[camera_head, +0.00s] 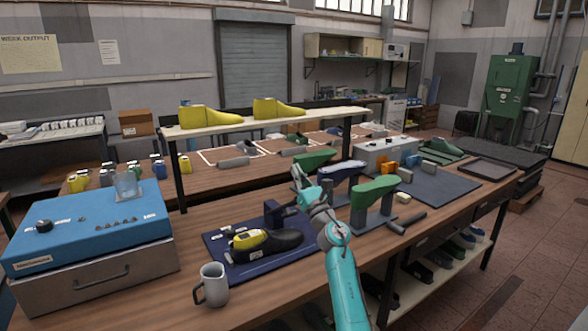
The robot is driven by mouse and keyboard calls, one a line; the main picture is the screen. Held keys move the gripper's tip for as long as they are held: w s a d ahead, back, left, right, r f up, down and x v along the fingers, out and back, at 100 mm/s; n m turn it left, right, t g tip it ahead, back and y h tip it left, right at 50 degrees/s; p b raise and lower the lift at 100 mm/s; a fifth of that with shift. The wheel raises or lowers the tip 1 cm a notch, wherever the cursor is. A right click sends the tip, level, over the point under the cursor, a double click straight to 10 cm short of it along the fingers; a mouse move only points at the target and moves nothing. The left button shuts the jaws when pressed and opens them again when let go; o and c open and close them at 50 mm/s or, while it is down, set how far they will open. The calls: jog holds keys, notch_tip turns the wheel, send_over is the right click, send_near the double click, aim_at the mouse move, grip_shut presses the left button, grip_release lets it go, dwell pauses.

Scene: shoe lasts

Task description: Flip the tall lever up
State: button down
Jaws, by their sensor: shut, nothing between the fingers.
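My gripper (297,172) is shut and empty at the end of my teal arm. It is raised over the middle of the workbench (190,276), in front of a green shoe last (316,159) in this view. I cannot clearly make out the tall lever. A light grey box (386,151) with small dark controls on top stands at the back right of the bench, apart from my gripper. A blue panel box (88,222) at the left has a black knob and a row of small fittings, too small to tell apart.
A grey mug (212,285) stands at the front edge. A dark blue mat (226,256) holds a black and yellow last (264,244). Another green last (374,190) stands right of my arm. Yellow lasts (206,117) sit on a raised shelf behind.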

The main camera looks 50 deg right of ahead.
jog(key=v, duration=1)
jog(key=shift+w, duration=0.1)
jog(key=s+a+f+g, duration=0.1)
jog(key=s+f, duration=0.5)
jog(key=f, duration=0.5)
jog(key=s+a+f+g, duration=0.1)
jog(key=s+a+f, duration=0.1)
jog(key=s+f, duration=0.5)
notch_tip(320, 180, down, 5)
jog(key=shift+f+y, duration=0.25)
jog(key=shift+y, duration=0.05)
jog(key=shift+a, duration=0.1)
